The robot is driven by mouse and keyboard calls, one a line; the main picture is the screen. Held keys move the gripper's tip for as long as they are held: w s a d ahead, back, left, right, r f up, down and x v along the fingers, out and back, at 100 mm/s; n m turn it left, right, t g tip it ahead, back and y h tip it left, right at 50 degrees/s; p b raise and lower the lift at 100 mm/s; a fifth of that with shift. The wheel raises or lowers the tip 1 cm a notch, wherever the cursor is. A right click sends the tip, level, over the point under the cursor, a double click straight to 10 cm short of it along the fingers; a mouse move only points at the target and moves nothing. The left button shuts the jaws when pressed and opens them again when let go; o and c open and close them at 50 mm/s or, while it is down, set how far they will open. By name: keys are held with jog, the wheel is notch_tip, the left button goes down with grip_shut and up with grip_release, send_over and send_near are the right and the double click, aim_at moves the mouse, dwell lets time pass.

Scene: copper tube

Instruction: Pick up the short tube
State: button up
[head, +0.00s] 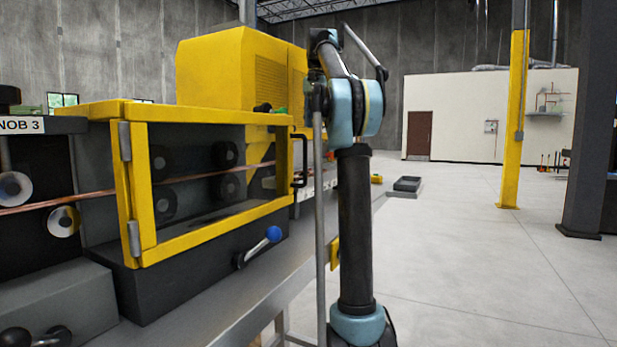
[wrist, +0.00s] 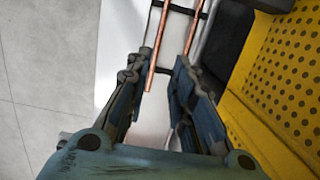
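Two copper-coloured tubes show in the wrist view, running side by side from the top edge toward my gripper. The left tube (wrist: 156,48) reaches lower in the picture, and its end lies between my fingers. The right tube (wrist: 194,28) ends near my right fingertip; I cannot tell whether they touch. Both upper ends run out of view, so I cannot tell which tube is short. My gripper (wrist: 160,68) is open, its fingers apart on either side of the left tube's end, with no grasp visible. In the head view my arm is raised and my gripper cannot be made out.
Dark rack bars (wrist: 178,8) cross near the tubes. A yellow perforated panel (wrist: 285,75) stands close on the right. In the head view, a yellow-framed machine (head: 215,185) with a long copper line (head: 95,197) fills the left. Open floor (head: 480,260) lies right.

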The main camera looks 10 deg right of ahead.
send_near(311, 175)
jog(key=f, duration=0.5)
jog(key=w+f, duration=0.1)
jog(key=f, duration=0.1)
jog(key=shift+a+f, duration=0.1)
jog(key=shift+f, duration=0.2)
dwell(0.3)
grip_shut()
